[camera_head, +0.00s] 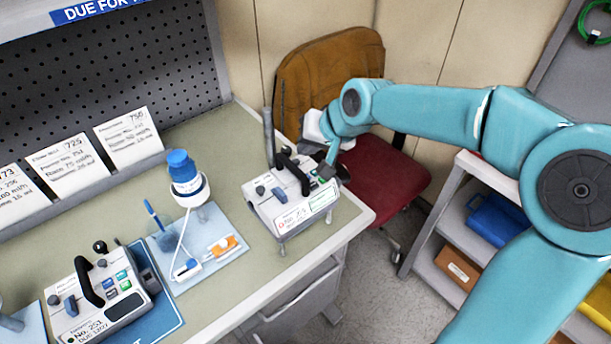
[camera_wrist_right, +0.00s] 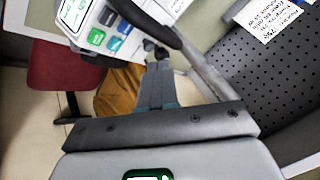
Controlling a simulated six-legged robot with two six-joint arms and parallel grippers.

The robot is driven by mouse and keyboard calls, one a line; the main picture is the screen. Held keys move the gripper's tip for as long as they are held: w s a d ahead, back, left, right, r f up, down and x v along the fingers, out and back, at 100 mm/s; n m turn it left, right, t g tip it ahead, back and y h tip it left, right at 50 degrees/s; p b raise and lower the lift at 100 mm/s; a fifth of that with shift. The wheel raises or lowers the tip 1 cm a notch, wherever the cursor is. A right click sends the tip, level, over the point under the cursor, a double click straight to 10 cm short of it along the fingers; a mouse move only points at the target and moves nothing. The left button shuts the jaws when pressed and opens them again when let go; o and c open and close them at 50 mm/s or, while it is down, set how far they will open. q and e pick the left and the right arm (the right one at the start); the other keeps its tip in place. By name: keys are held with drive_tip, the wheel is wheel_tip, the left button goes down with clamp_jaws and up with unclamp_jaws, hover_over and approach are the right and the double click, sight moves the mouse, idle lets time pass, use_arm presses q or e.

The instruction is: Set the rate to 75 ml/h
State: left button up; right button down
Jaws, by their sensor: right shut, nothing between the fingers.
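A white infusion pump (camera_head: 285,203) with a black carry handle stands at the right end of the bench. Another white pump (camera_head: 100,297), labelled No. 251, stands on a blue mat at front left. My right gripper (camera_head: 327,168) is at the right pump's far right side, by its button panel. In the right wrist view my fingers (camera_wrist_right: 154,62) are closed together and empty. Their tips are close to a small dark knob (camera_wrist_right: 151,46) beside the handle; contact is unclear. Green, blue and grey buttons (camera_wrist_right: 97,37) and part of a lit screen show there. Its digits are unreadable. My left gripper is out of view.
Several written cards (camera_head: 129,137) lean along the back of the bench. A chair (camera_head: 385,178) stands beyond the bench's right end, and a shelf (camera_head: 452,215) is at right.

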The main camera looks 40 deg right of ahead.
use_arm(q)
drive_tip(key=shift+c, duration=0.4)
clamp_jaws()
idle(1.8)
